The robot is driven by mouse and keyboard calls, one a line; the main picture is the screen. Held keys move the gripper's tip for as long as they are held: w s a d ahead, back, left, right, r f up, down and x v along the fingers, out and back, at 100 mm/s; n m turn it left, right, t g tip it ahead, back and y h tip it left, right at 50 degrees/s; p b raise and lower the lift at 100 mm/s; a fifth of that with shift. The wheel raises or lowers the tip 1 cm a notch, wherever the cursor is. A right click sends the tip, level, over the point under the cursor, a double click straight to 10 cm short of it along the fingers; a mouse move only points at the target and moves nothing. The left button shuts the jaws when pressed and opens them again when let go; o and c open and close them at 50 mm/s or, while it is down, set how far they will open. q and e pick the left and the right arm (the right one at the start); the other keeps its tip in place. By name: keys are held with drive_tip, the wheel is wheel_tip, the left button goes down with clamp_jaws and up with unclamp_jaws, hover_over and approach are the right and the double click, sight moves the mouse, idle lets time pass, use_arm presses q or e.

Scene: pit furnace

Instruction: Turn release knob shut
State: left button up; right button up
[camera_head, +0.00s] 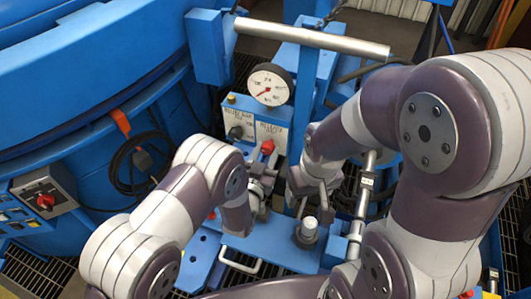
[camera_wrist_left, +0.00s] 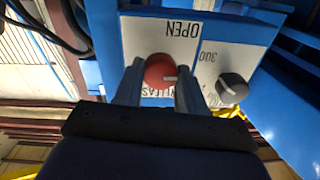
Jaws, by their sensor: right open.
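The red release knob (camera_head: 267,146) sits on a white-labelled blue box below a pressure gauge. In the left wrist view the knob (camera_wrist_left: 160,71) has a white mark pointing right, with an upside-down OPEN label above it and a partly hidden RELEASE label below. My left gripper (camera_head: 263,167) is at the knob. In its wrist view the two fingers (camera_wrist_left: 158,80) stand on either side of the knob; whether they touch it cannot be told. My right gripper (camera_head: 312,190) is open, to the right of the left one, above the blue base and near a metal post.
A dark knob (camera_wrist_left: 233,88) beside a 300 label is close to the red knob. The gauge (camera_head: 270,86) is above the box. A grey horizontal bar (camera_head: 312,39) crosses behind. A large blue furnace body (camera_head: 85,80) fills the left. A metal post (camera_head: 309,229) stands on the blue base.

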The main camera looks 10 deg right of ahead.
use_arm(q)
drive_tip(key=shift+c, duration=1.1)
drive_tip(key=shift+m, duration=0.3)
drive_tip(key=m+b, duration=0.1)
drive_tip(key=m, duration=0.2)
drive_tip(key=m+b, duration=0.1)
drive_tip(key=m, duration=0.4)
drive_tip(key=shift+f, duration=0.1)
drive_tip(key=m, duration=0.6)
drive_tip(key=shift+b, duration=0.4)
drive_tip(key=shift+m+h, duration=0.3)
drive_tip(key=shift+m, duration=1.9)
